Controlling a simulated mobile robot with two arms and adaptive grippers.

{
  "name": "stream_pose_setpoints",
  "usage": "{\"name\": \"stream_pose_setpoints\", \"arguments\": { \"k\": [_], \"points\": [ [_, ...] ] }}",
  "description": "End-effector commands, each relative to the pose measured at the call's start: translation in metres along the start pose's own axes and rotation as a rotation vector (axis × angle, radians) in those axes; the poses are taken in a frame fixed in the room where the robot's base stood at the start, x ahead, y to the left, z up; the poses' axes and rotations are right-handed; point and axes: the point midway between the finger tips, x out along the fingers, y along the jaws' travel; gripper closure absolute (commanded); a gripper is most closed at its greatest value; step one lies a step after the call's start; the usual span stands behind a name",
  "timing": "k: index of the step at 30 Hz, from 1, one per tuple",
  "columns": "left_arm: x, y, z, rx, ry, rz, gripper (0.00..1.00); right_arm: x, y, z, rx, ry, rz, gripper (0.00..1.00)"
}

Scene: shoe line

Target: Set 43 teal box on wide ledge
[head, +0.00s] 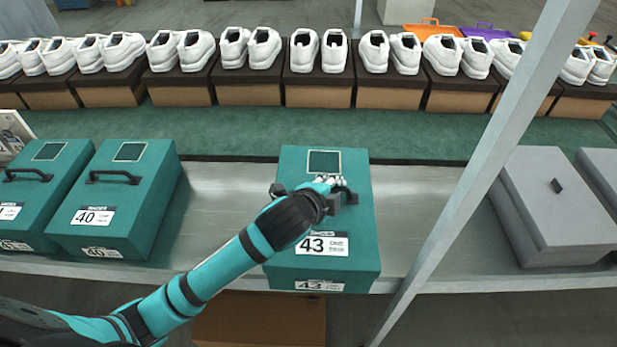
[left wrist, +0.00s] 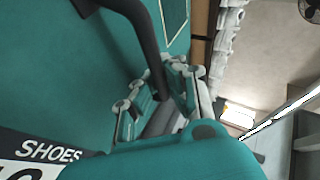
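The 43 teal box (head: 357,222) has a dark label window on its lid, a black handle and a white "43" label. It is upright over the wide metal ledge (head: 228,205), its front bottom edge near the ledge's front edge. I cannot tell whether it rests there or hangs slightly above. My left gripper (head: 338,190) is at the handle on the lid. In the left wrist view the black handle (left wrist: 148,38) passes between the fingers of my left gripper (left wrist: 165,92), which look closed around it. My right gripper is not in view.
Teal boxes, one marked 40 (head: 141,195), stand left on the ledge. A slanted grey post (head: 478,172) crosses at right, with a grey box (head: 556,205) beyond it. White shoes on boxes line the green belt (head: 240,130) behind. A brown carton (head: 262,322) is below.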

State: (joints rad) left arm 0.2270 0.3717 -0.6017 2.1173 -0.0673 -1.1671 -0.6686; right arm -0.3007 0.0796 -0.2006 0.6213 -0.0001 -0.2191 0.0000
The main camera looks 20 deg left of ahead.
Motion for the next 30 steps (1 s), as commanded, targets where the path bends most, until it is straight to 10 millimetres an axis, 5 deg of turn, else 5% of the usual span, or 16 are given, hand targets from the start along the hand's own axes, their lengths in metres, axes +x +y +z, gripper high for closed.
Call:
{"name": "stream_pose_setpoints", "arguments": {
  "k": [9, 15, 30],
  "points": [
    [0.03, -0.036, 0.055, 0.0, -0.001, -0.009, 1.0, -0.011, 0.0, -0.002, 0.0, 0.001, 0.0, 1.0],
    [0.039, -0.043, 0.07, 0.0, 0.004, -0.008, 1.0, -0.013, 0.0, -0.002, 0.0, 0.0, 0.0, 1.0],
    [0.058, -0.014, 0.081, 0.0, 0.004, -0.009, 1.0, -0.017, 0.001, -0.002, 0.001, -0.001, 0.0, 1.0]
  ]
}}
